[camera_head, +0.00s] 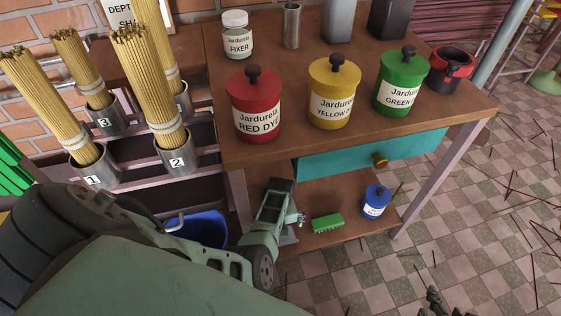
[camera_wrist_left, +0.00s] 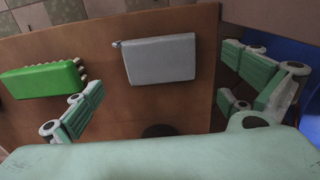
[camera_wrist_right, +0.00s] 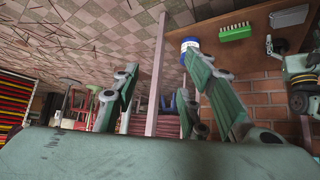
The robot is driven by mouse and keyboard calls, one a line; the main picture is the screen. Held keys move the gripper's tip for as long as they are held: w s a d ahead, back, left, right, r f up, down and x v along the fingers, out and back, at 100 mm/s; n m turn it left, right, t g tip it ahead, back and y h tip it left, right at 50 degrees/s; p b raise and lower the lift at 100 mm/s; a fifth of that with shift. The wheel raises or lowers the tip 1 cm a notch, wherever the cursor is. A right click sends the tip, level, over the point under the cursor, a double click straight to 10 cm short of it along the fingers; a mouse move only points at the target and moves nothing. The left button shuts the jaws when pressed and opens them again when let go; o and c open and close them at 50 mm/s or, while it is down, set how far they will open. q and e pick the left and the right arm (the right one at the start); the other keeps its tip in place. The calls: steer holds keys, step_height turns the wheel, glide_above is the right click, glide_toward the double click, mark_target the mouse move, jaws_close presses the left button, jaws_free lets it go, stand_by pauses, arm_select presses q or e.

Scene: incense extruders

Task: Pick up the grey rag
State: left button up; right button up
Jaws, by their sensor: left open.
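The grey rag (camera_wrist_left: 160,60) lies as a flat, folded rectangle on the brown lower shelf in the left wrist view. In the head view only a bit of the rag (camera_head: 289,237) shows, the rest hidden by my left gripper (camera_head: 283,213). The left gripper is open and empty, with its fingers on either side of the rag in the left wrist view and apart from it. A grey patch on the shelf in the right wrist view (camera_wrist_right: 290,15) looks like the rag. My right gripper (camera_head: 438,303) is open and empty, away from the shelf over the floor side.
On the lower shelf (camera_head: 345,239), a green brush (camera_head: 327,222) and a blue jar (camera_head: 376,202) stand to the right of the rag. A teal drawer (camera_head: 350,157) overhangs the shelf. A blue bin (camera_head: 203,228) stands left. Dye jars crowd the tabletop.

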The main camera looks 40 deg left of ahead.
arm_select(q)
steer(key=shift+f+b, duration=0.55)
steer(key=shift+f, duration=0.05)
steer(key=shift+f+b, duration=0.6)
steer(key=shift+b, duration=0.1)
arm_select(e)
steer(key=w+a+r+t+y, duration=0.2)
steer(key=w+a+r+t, duration=0.1)
steer(key=w+r+t, duration=0.6)
arm_select(q)
steer(key=shift+f+b, duration=0.65)
steer(key=shift+b, duration=0.05)
steer(key=shift+f+b, duration=0.5)
steer(key=shift+b, duration=0.15)
arm_select(e)
step_height(320, 180, up, 15)
steer(key=s+a+t+y, duration=0.2)
steer(key=t, duration=0.3)
steer(key=shift+s+n+y, duration=0.15)
steer(key=shift+n+y, duration=0.25)
arm_select(q)
steer(key=shift+c, duration=0.3)
arm_select(e)
steer(key=shift+f, duration=0.1)
arm_select(q)
steer(key=c, duration=1)
